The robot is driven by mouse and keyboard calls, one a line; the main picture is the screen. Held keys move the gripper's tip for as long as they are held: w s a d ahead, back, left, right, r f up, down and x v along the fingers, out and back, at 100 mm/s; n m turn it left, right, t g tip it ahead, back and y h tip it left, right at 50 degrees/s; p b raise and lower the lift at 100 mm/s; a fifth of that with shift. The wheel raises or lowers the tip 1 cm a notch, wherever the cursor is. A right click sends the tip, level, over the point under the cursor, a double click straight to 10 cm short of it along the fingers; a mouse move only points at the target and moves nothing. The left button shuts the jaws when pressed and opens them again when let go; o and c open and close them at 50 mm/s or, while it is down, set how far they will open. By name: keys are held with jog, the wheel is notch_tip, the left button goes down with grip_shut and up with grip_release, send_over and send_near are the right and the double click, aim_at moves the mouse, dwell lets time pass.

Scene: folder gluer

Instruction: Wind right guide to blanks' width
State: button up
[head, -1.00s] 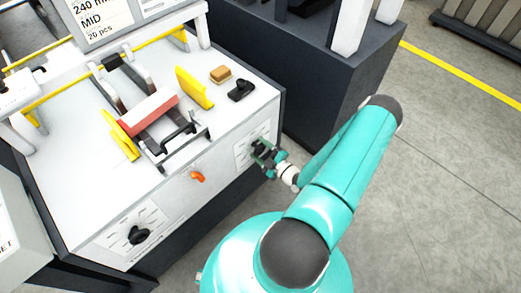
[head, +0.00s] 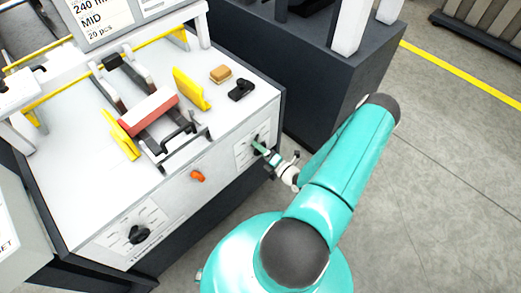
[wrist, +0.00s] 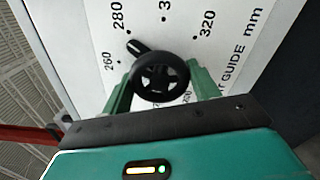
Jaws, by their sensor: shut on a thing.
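My gripper (head: 260,149) is shut on the black right guide handwheel (wrist: 160,77) on the machine's front panel. The green fingers sit on either side of the wheel in the wrist view. The wheel's pointer (wrist: 138,47) lies between the 260 and 280 marks, seemingly nearer 280. A second yellow guide (head: 124,140) stands at the stack's left side. A sign (head: 98,16) reads 240 mm, MID, 20 pcs.
A tan block (head: 220,74) and a black object (head: 241,89) lie on the table right of the guide. A dark grey machine base (head: 325,85) stands behind right.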

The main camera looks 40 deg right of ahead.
jog(key=n, duration=0.4)
jog(key=shift+n, duration=0.3)
jog(key=n, duration=0.3)
jog(key=shift+n, duration=0.4)
jog(key=n, duration=0.4)
jog(key=shift+d, duration=0.1)
jog(key=n, duration=0.5)
jog(key=shift+s+f, duration=0.1)
jog(key=n, duration=0.4)
jog(key=shift+n, duration=0.3)
jog(key=n, duration=0.3)
jog(key=shift+d+n, duration=0.1)
jog(key=shift+n, duration=0.2)
jog(key=n, duration=0.4)
jog(key=shift+n, duration=2.1)
